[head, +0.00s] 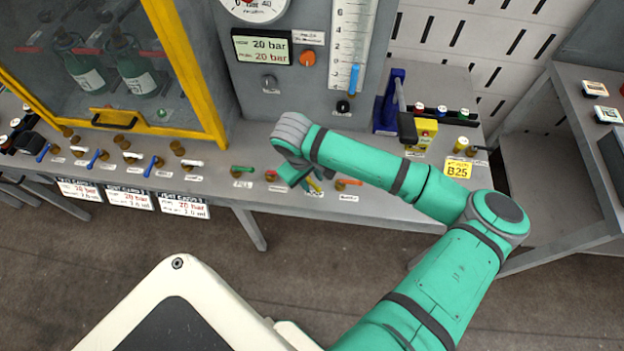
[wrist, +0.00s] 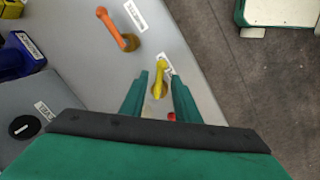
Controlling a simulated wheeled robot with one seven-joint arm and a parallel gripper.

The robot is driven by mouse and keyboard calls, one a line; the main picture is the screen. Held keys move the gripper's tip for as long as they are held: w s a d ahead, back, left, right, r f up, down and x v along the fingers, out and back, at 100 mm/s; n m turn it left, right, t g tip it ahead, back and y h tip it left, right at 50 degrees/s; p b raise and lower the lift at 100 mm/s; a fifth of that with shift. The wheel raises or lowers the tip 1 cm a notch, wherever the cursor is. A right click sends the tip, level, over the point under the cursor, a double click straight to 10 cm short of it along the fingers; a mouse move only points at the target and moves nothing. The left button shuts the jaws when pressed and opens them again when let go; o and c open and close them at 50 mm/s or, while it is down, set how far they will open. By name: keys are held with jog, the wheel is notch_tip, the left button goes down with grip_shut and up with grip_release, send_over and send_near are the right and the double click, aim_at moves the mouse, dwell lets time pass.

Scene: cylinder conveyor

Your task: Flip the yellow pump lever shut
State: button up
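The yellow pump lever (wrist: 161,80) shows in the wrist view on the grey bench top, between the two green fingers of my gripper (wrist: 161,85). The fingers are apart, one on each side of the lever, with small gaps visible. In the head view the yellow lever (head: 314,185) is partly hidden by my gripper (head: 303,178), which is low over the bench's front edge. Whether the fingers touch the lever cannot be told.
An orange lever (wrist: 118,30) stands beside the yellow one; a green lever (head: 242,170) and a red knob (head: 271,175) are to its left in the head view. A yellow-framed cabinet (head: 210,100), a gauge panel (head: 300,90) and a blue hand pump (head: 391,100) stand behind.

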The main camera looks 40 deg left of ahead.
jog(key=shift+w+f, duration=0.1)
jog(key=shift+f, duration=0.35)
grip_shut()
jog(key=n, duration=0.2)
jog(key=w+n, duration=0.1)
jog(key=n, duration=0.1)
jog(key=shift+w+d+y, duration=0.15)
jog(key=shift+w+y, duration=0.05)
jog(key=shift+y, duration=0.2)
jog(key=shift+w+n+y, duration=0.2)
jog(key=shift+w+n, duration=0.1)
jog(key=shift+n, duration=0.8)
jog(key=shift+w+n+y, duration=0.2)
jog(key=shift+w+n, duration=0.1)
jog(key=shift+n, duration=0.8)
